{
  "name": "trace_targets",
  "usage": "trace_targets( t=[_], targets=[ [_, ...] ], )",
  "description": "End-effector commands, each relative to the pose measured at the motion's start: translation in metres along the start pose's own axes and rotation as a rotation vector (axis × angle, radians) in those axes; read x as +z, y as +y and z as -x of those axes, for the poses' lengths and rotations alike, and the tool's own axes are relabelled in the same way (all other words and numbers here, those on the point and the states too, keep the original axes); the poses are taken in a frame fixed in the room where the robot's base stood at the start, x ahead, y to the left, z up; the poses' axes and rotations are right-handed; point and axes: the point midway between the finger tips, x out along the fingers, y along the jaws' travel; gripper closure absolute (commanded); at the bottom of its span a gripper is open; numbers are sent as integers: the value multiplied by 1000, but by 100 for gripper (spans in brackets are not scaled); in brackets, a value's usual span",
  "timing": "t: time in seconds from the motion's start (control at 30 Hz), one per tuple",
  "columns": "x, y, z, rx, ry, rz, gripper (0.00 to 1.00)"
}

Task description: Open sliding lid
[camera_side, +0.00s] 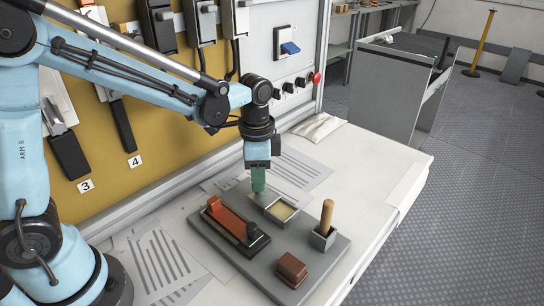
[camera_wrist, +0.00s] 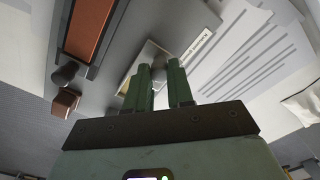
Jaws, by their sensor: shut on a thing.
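My gripper (camera_side: 258,189) points down with green fingers at the far side of a small metal box (camera_side: 283,222) on the grey board. In the wrist view the fingers of my gripper (camera_wrist: 162,78) stand close together. The box's top is uncovered at least in part, showing a pale yellow inside (camera_side: 282,210).
The grey board (camera_side: 233,258) also holds an orange-red bar (camera_side: 228,221) with a black knob (camera_side: 253,230), a wooden-handled peg (camera_side: 327,214) in a square holder, and a brown block (camera_side: 291,268). Printed sheets (camera_side: 303,168) lie behind. The bench front right is clear.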

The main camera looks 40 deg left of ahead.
Motion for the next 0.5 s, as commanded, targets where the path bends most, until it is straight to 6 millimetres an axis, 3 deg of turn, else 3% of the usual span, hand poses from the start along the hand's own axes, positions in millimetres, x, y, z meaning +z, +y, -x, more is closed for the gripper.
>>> trace_targets(
  t=[0.17,0.2,0.3,0.37,0.5],
  targets=[
    [1,-2,0,-1,-1,0,100],
    [1,-1,0,-1,-1,0,77],
    [1,-1,0,-1,-1,0,61],
    [1,-1,0,-1,-1,0,52],
    [1,-1,0,-1,-1,0,52]
  ],
)
